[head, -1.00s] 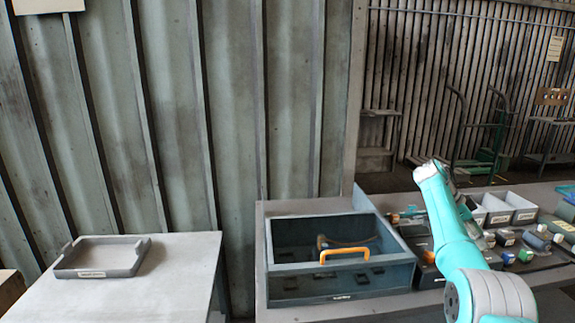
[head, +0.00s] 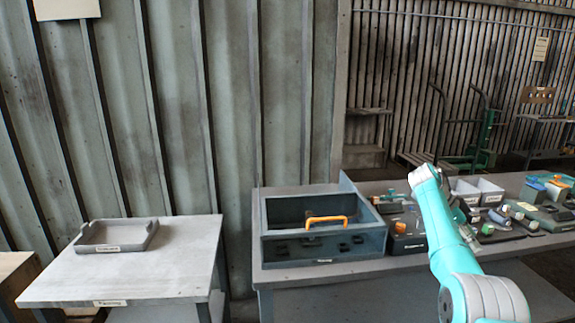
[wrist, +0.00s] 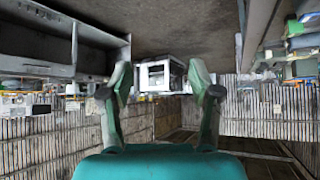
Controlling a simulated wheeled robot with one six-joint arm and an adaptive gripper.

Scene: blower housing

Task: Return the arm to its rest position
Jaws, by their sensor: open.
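My arm (head: 447,235) is turquoise and rises from the lower right of the head view, in front of the workbench. Its upper end is bent and hides part of the bench behind it; the gripper itself is not clearly seen there. In the wrist view my gripper (wrist: 163,103) shows with its two fingers well apart. Nothing is held between them. A small white box-shaped thing (wrist: 152,76) shows in the background between the fingers. The wrist picture looks upside down, with the slatted wall at its bottom.
A blue-grey box (head: 325,250) with an orange handle (head: 326,219) stands on the workbench (head: 345,270). Right of it are bins (head: 490,192) and several small parts. A grey tray (head: 118,247) lies on a separate left table (head: 160,280). A green hand truck (head: 485,135) stands behind.

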